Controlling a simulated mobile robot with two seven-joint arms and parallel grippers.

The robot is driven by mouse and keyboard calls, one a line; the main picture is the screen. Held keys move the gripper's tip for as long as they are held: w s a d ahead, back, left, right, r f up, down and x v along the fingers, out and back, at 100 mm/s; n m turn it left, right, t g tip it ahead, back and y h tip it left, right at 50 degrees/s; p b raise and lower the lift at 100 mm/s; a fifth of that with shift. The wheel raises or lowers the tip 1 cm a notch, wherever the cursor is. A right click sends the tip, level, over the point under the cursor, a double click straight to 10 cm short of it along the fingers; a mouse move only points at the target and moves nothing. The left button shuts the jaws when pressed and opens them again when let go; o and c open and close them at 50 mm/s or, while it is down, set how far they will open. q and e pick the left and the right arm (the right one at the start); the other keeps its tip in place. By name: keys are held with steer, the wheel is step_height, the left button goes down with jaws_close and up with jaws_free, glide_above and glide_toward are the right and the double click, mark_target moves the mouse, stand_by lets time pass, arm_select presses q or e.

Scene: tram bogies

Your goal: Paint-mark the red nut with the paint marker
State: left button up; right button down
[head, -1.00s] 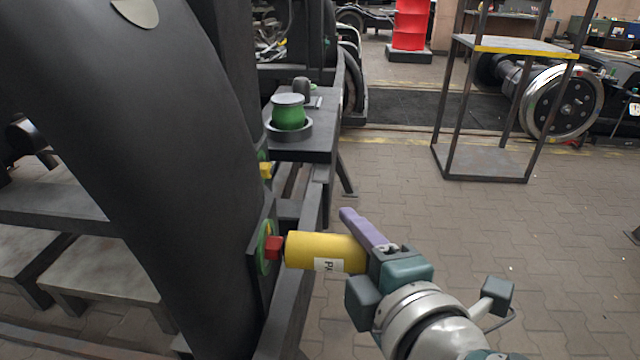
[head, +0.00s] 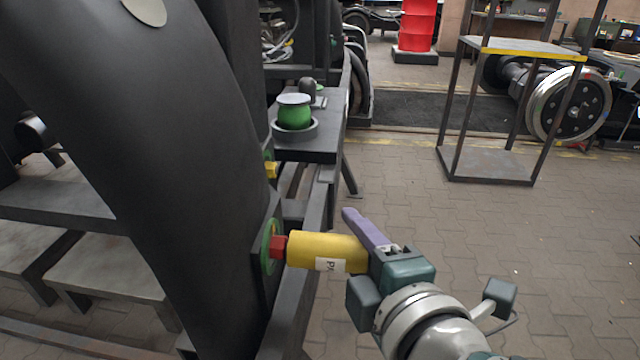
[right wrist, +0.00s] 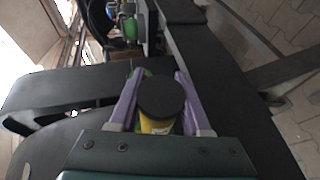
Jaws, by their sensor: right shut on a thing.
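The red nut (head: 279,246) sits on a green ring (head: 267,246) on a dark upright plate at the lower middle of the head view. The paint marker (head: 325,251) is a thick yellow cylinder with a white label, lying level. My right gripper (head: 350,240) is shut on it, with one purple finger showing. The marker's left end is right at the nut; I cannot tell whether they touch. In the right wrist view, the marker's black round end (right wrist: 161,97) stands between the purple fingers and hides the nut. My left gripper is not in view.
A yellow nut (head: 271,170) sits farther back on a similar mount. A dark bench (head: 320,147) behind carries a green pot (head: 294,115) in a grey dish. A metal stand (head: 485,172) is at the right. The paved floor between is clear.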

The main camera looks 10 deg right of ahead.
stand_by(0.5)
steer(key=d, duration=0.2)
steer(key=s+d, duration=0.1)
steer(key=d+p, duration=0.1)
steer(key=d, duration=0.1)
steer(key=shift+s+d, duration=0.3)
steer(key=shift+d, duration=0.05)
